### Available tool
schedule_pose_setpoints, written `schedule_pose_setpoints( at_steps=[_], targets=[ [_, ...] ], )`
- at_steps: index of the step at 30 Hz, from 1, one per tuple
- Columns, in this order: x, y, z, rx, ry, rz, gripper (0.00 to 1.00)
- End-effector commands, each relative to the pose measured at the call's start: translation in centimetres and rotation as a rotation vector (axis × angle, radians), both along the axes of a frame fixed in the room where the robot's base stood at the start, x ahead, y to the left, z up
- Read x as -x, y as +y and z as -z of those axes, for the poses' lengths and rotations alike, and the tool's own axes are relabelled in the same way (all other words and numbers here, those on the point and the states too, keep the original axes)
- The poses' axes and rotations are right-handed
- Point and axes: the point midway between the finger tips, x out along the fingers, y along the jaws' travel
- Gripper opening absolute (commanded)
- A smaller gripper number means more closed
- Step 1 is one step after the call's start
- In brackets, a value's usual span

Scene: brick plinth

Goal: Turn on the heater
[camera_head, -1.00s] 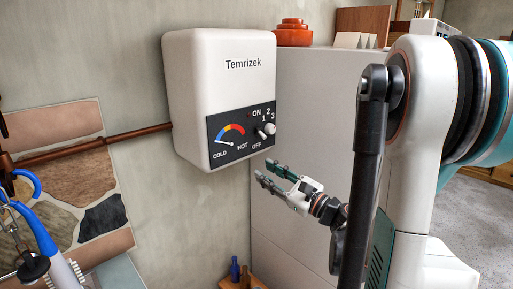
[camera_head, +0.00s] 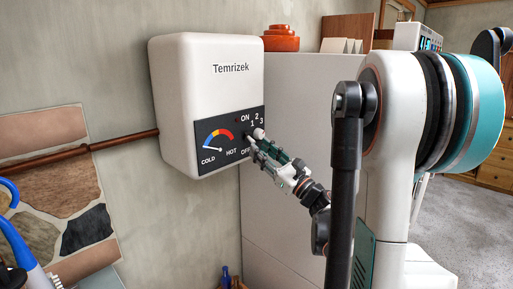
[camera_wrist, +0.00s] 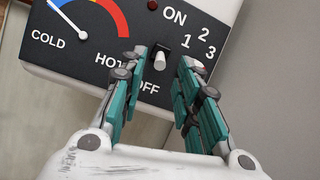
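The heater (camera_head: 205,90) is a white wall box marked "Temrizek" with a dark control panel. In the wrist view its panel (camera_wrist: 90,62) fills the top. A small white toggle switch (camera_wrist: 160,60) sits between ON and OFF, its lever pointing down towards OFF. My gripper (camera_head: 254,144) is at the panel. In the wrist view my gripper (camera_wrist: 163,60) is open, with one fingertip on each side of the switch; contact cannot be told. The white knob (camera_head: 259,133) by 1, 2, 3 is mostly hidden behind the right finger in the wrist view.
A dial (camera_head: 219,138) has its needle near COLD. A dark red indicator (camera_wrist: 152,5) is left of ON. A pale cabinet (camera_head: 290,90) stands right of the heater, with orange pots (camera_head: 281,39) on top. A copper pipe (camera_head: 110,142) runs along the wall.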

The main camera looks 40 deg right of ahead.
Motion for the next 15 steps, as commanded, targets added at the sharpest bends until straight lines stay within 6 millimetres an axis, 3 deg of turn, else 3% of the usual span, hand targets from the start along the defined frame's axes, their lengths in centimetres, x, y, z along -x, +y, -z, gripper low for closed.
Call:
schedule_pose_setpoints(
  at_steps=[6,15],
  targets=[
    [-2.3,0.3,-0.9,0.000,-0.001,0.000,0.30],
    [-2.9,0.4,-1.2,0.001,0.000,0.000,0.30]
  ],
)
